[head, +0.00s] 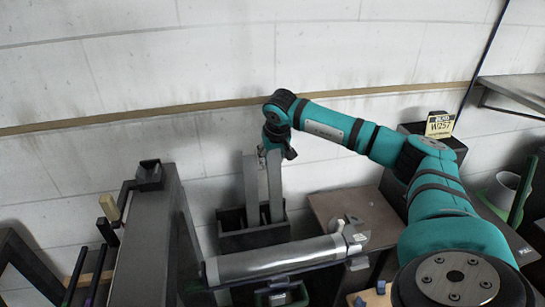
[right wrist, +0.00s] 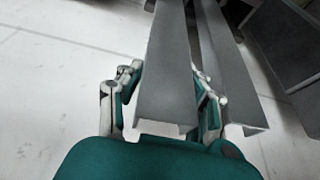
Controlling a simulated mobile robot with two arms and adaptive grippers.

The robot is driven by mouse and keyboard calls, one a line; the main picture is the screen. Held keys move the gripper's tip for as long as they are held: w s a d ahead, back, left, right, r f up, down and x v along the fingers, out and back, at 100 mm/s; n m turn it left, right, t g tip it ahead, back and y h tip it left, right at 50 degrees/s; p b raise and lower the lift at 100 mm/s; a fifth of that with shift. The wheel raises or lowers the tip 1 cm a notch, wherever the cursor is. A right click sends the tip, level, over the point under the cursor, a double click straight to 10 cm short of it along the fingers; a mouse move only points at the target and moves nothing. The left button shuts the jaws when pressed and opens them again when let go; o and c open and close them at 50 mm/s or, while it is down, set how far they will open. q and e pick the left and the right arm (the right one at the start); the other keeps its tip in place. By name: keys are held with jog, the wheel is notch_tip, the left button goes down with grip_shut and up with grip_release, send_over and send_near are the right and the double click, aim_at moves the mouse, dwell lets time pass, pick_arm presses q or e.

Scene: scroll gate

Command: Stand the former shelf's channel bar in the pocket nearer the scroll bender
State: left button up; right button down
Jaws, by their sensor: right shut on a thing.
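My right gripper (head: 268,152) reaches down over a dark pocketed holder (head: 256,238) in the head view. Its fingers (right wrist: 166,92) are shut on a grey channel bar (right wrist: 174,70), one finger on each side in the right wrist view. A second grey channel bar (right wrist: 228,75) runs beside it, outside the fingers. In the head view, upright grey bars (head: 250,185) stand at the holder, close together. The lower ends are hidden by the holder's front wall, so I cannot tell how deep they sit. I cannot surely identify the scroll bender. My left gripper is not in view.
A silver cylinder (head: 275,262) with an end joint lies across in front of the holder. A grey rack (head: 145,240) stands left. A wall closes the back.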

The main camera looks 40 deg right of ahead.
jog(key=shift+f, duration=0.35)
dwell(0.3)
jog(key=shift+c, duration=1.4)
grip_release()
jog(key=shift+r, duration=0.1)
notch_tip(320, 180, up, 7)
jog(key=p, duration=0.5)
dwell(0.5)
